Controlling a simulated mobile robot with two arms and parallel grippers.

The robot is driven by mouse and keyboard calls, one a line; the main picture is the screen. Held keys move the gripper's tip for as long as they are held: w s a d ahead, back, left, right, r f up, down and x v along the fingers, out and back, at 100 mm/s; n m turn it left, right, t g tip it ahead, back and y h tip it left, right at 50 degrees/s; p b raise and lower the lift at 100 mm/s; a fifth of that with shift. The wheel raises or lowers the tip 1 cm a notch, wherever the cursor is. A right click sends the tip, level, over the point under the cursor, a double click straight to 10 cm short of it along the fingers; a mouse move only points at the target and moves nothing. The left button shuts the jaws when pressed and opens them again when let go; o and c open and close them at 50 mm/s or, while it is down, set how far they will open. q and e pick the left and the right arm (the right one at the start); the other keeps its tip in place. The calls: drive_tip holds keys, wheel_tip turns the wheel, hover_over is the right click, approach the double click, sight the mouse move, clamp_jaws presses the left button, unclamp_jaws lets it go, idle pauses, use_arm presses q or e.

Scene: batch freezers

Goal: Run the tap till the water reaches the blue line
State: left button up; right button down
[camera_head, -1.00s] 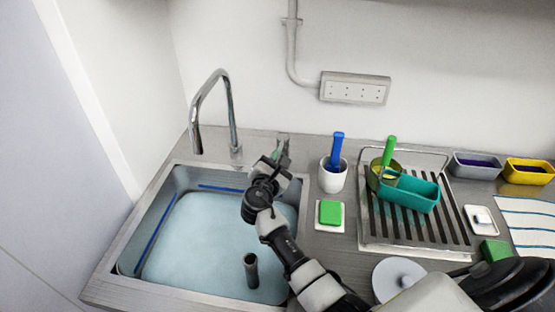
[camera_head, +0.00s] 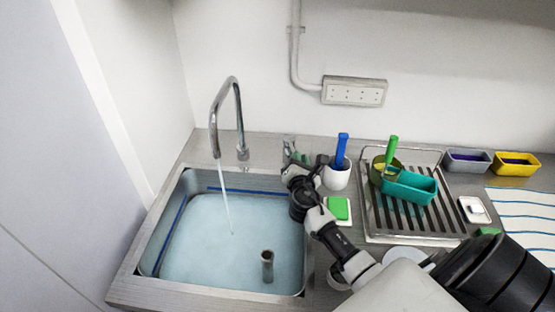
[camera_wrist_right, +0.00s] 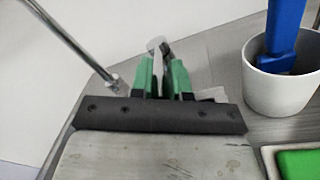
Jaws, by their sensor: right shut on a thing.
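The sink (camera_head: 128,284) holds pale blue water (camera_head: 205,250). A blue line (camera_head: 172,236) runs along its left and back inner walls, and the water surface lies a little below it. A thin stream (camera_head: 225,195) falls from the chrome tap (camera_head: 212,135) into the water. My right gripper (camera_head: 288,155) is at the small tap lever behind the sink's back right corner. In the right wrist view its green fingers (camera_wrist_right: 165,75) are shut on the lever (camera_wrist_right: 156,45), which is partly hidden between them. My left gripper is not in view.
A dark standpipe (camera_head: 267,266) stands in the water. Right of my gripper are a white cup (camera_head: 338,178) with a blue-handled tool and a green sponge (camera_head: 338,208). A drying rack (camera_head: 400,235) holds a teal tub (camera_head: 412,188). Grey and yellow tubs stand at the back right.

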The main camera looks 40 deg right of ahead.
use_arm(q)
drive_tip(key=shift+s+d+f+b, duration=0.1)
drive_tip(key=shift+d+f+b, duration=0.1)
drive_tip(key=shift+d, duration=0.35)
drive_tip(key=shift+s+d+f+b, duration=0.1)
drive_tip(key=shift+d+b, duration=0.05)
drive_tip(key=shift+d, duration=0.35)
use_arm(e)
drive_tip(key=d+n+t+y, duration=0.1)
drive_tip(key=y, duration=0.1)
drive_tip(key=s+d+n+t+y, duration=0.1)
drive_tip(key=d, duration=0.1)
drive_tip(key=shift+n+y, duration=0.3)
drive_tip(key=shift+y, duration=0.1)
drive_tip(key=c, duration=1.1)
unclamp_jaws()
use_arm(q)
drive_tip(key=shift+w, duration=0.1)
use_arm(e)
drive_tip(key=shift+s, duration=0.1)
use_arm(q)
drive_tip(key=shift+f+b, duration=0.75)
drive_tip(key=shift+b, duration=0.05)
use_arm(e)
drive_tip(key=v, duration=1)
drive_tip(key=shift+s, duration=0.25)
